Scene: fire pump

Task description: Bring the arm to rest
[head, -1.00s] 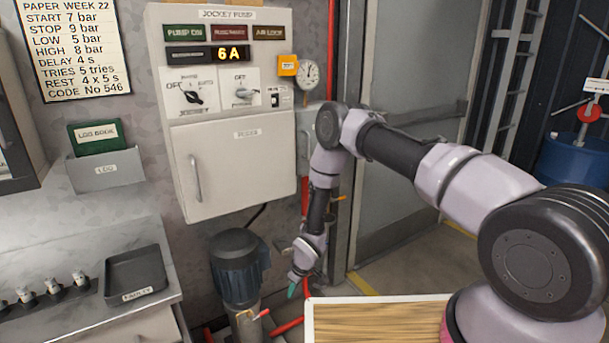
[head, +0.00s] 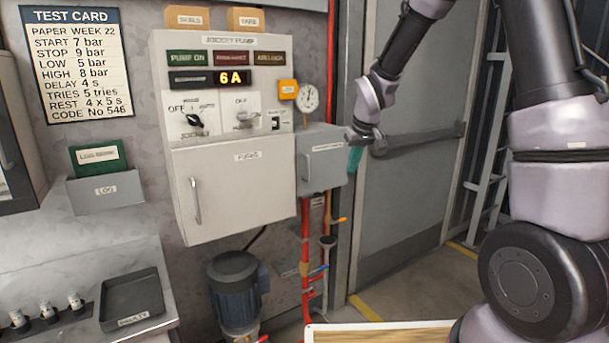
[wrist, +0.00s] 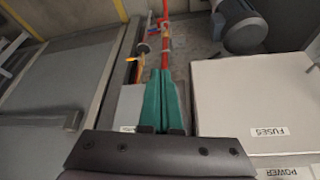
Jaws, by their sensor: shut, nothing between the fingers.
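My gripper (head: 354,158) is raised in the head view, in front of the right side of the small grey box (head: 322,165) and the grey door (head: 400,190). Its green fingers (wrist: 163,100) lie side by side in the wrist view, closed together with nothing between them. They point down toward the red pipe. My arm bends up past the top edge of the head view and comes down to its base at the right.
The jockey pump panel (head: 235,130) hangs on the wall left of my gripper, with a gauge (head: 308,98) beside it. A blue motor (head: 236,290) and red pipes (head: 306,260) stand below. A tray (head: 132,299) lies at lower left. The floor before the door is open.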

